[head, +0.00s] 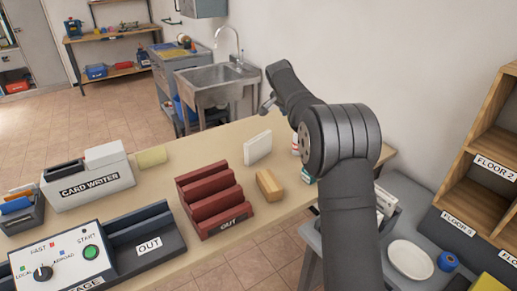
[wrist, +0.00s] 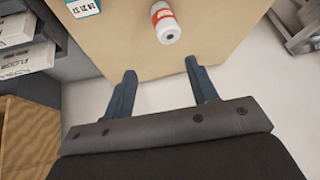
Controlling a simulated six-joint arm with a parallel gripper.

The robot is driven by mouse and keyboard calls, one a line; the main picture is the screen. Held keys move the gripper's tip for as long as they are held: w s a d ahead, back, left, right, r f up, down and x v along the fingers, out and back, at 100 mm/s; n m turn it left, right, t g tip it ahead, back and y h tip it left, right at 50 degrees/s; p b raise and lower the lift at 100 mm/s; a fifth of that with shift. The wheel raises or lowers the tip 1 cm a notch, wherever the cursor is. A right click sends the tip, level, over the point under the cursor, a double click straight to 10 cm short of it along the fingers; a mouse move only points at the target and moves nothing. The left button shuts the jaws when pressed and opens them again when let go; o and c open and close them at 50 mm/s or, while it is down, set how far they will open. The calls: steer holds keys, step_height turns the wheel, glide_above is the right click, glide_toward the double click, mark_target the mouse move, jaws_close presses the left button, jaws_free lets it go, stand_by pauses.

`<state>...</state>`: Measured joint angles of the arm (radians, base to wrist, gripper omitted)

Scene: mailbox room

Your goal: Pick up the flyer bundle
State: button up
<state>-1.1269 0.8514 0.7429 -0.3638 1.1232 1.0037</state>
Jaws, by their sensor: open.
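I cannot tell for sure which thing is the flyer bundle. A white upright block (head: 257,147) and a tan block (head: 269,186) stand on the table right of the red rack, and a flat yellowish pad (head: 151,157) lies farther left. My gripper (wrist: 160,68) is open and empty in the wrist view, its fingers apart near the table's edge. A white bottle with a red label (wrist: 166,24) lies beyond the fingertips, not between them. A teal and white box (wrist: 83,7) is at the upper left.
The red slotted rack (head: 213,199), the card writer (head: 88,180) and the control box (head: 62,258) take up the table's left and middle. Floor-labelled wooden shelves (head: 492,165) stand at the right. A grey cart with a white plate (head: 411,259) is beside the table.

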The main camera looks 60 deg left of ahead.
steer(key=s+a, duration=0.9)
steer(key=s, duration=0.4)
glide_toward(258, 137)
steer(key=x, duration=0.5)
steer(key=shift+a+f, duration=0.1)
steer(key=shift+f, duration=0.05)
steer(key=shift+d+x, duration=0.2)
steer(key=shift+x, duration=2.4)
steer(key=shift+c, duration=0.4)
jaws_close()
